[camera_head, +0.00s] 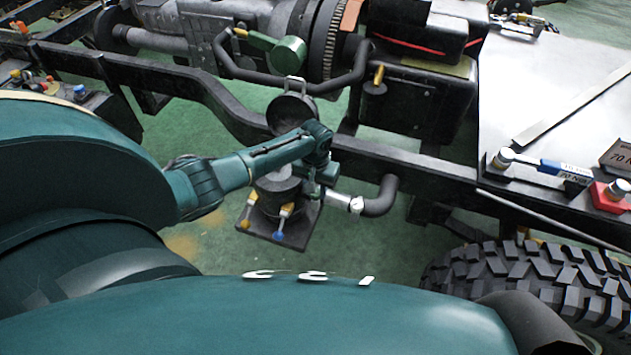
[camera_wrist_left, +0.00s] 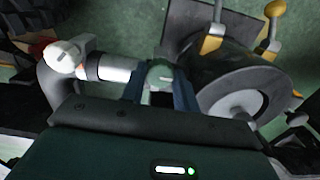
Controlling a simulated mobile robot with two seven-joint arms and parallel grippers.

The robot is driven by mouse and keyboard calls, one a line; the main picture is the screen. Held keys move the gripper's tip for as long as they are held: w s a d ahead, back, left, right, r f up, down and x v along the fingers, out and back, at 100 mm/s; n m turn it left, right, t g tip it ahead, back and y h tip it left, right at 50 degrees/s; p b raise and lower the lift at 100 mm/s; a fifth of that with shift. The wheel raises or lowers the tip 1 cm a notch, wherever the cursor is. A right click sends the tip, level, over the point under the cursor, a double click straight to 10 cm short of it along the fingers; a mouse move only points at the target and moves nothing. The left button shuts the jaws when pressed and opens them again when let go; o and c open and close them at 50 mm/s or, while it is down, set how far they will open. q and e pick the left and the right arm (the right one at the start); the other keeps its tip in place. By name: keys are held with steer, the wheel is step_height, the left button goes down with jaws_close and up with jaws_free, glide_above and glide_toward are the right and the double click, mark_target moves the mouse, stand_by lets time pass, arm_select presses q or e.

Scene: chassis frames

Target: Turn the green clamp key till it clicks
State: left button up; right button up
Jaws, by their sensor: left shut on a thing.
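In the left wrist view the green clamp key (camera_wrist_left: 160,75) sits between the two fingers of my left gripper (camera_wrist_left: 160,88), which is shut on it. It lies between a silver pipe fitting (camera_wrist_left: 110,69) and a dark round canister (camera_wrist_left: 232,85). In the head view my left gripper (camera_head: 326,176) points down beside the canister (camera_head: 278,192), and my own arm and gripper hide the key there. The silver fitting (camera_head: 340,201) joins a black elbow pipe (camera_head: 380,197). My right gripper is in neither view.
The canister stands on a dark plate (camera_head: 262,228) with yellow toggle handles, one blue-tipped (camera_head: 278,234). A black chassis rail (camera_head: 420,168) runs behind. A tyre (camera_head: 530,280) is at lower right. A white panel (camera_head: 540,85) holds a blue-handled tool (camera_head: 545,164) and red block (camera_head: 607,197).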

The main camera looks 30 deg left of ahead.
arm_select(q)
steer(key=shift+m, duration=0.9)
steer(key=o, duration=1)
steer(key=shift+r, duration=0.1)
step_height(320, 180, up, 13)
steer(key=shift+r+p, duration=0.1)
steer(key=shift+p, duration=0.9)
